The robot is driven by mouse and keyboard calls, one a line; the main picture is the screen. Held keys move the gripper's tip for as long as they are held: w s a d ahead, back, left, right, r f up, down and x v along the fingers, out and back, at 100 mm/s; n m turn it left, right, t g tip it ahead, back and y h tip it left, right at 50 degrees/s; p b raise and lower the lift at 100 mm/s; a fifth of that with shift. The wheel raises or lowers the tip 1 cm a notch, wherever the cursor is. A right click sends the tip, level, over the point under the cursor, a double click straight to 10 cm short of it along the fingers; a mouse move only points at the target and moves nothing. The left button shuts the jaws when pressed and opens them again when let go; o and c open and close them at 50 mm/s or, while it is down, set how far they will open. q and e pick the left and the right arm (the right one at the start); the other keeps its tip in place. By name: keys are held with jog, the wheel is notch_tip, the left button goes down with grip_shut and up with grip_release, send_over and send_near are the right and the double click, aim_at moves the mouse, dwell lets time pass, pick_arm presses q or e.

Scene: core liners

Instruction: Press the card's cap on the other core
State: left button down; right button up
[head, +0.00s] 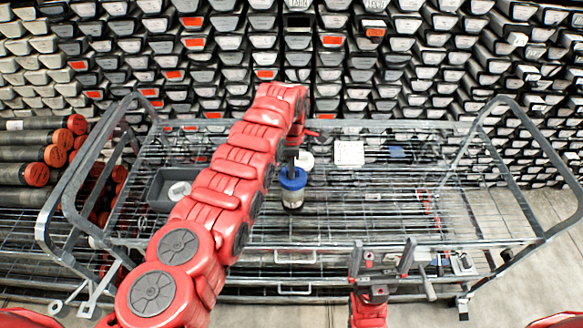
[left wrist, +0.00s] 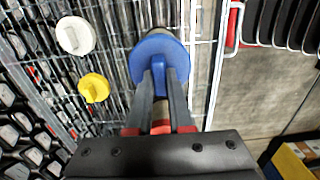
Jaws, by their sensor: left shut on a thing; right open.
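A blue cap (head: 292,178) sits at the top of an upright short core (head: 292,201) on the wire cart. My left gripper (head: 291,165) is above it, shut on the cap's raised grip; the blue cap also shows between the fingers in the left wrist view (left wrist: 145,50). I cannot tell whether the cap is fully seated. A white card (head: 348,153) lies to the right, its marks too small to read. The left wrist view also shows a yellow cap (left wrist: 94,88). My right gripper (head: 382,262) is open and empty at the cart's front edge.
A grey tray (head: 160,203) with a white round piece is at the left of the wire cart (head: 395,220). Long cores with orange ends (head: 40,155) are stacked farther left. Small items lie at the front right. The cart's right middle is mostly clear.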

dwell(0.8)
pick_arm(q)
jog(key=shift+f+b, duration=1.15)
jog(key=shift+f, duration=0.05)
dwell(0.5)
jog(key=shift+c, duration=1.3)
grip_release()
